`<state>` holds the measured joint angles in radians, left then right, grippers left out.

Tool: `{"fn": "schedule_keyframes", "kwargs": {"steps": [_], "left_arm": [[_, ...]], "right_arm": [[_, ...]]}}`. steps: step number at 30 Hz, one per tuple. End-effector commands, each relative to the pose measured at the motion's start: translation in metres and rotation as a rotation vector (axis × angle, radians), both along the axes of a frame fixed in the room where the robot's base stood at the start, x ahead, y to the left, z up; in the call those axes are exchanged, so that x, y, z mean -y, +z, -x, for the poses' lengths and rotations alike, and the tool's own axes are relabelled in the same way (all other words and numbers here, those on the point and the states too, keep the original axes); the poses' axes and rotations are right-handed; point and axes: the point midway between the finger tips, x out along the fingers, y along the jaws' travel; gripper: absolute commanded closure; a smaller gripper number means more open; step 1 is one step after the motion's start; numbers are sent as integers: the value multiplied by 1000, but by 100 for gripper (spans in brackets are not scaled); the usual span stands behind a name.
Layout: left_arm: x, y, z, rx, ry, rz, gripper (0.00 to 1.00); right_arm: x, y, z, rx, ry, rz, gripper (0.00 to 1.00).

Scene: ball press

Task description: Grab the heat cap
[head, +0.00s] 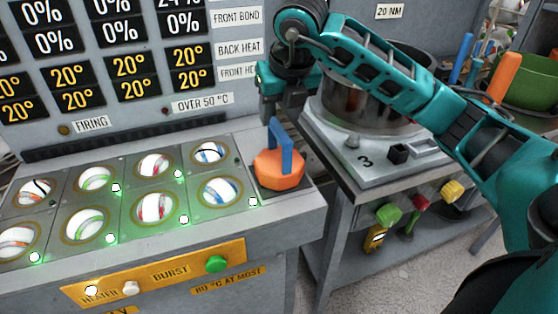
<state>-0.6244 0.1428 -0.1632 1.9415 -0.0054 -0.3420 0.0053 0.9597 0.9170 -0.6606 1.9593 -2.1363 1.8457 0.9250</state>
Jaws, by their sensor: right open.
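The heat cap appears to be the orange octagonal piece (279,172) with a blue upright handle (285,145). It sits on a dark square plate at the right end of the grey console (270,222). My right gripper (281,112) is above the blue handle, pointing down, with its jaws open. Its fingers are small and partly dark in the head view, and it does not hold the cap. My left gripper is not in view.
Several round sockets with striped balls (155,166) fill the console left of the cap. A yellow panel (160,272) with a green button is on its front. A metal pot (350,100) stands on a stand marked 3 at right. A display wall rises behind.

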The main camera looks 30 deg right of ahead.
Motion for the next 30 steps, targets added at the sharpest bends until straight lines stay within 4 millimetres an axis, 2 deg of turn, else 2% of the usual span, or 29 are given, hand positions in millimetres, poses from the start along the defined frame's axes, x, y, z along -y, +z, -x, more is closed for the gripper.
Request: {"fn": "schedule_keyframes", "kwargs": {"steps": [8,12,21,30], "left_arm": [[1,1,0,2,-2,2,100],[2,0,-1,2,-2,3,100],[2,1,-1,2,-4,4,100],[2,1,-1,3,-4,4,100]], "right_arm": [[0,-36,1,-5,2,0,49],[2,-51,-6,-3,1,-1,49],[2,-55,-8,-1,3,-1,49],[2,-54,-8,-1,3,-1,78]]}}
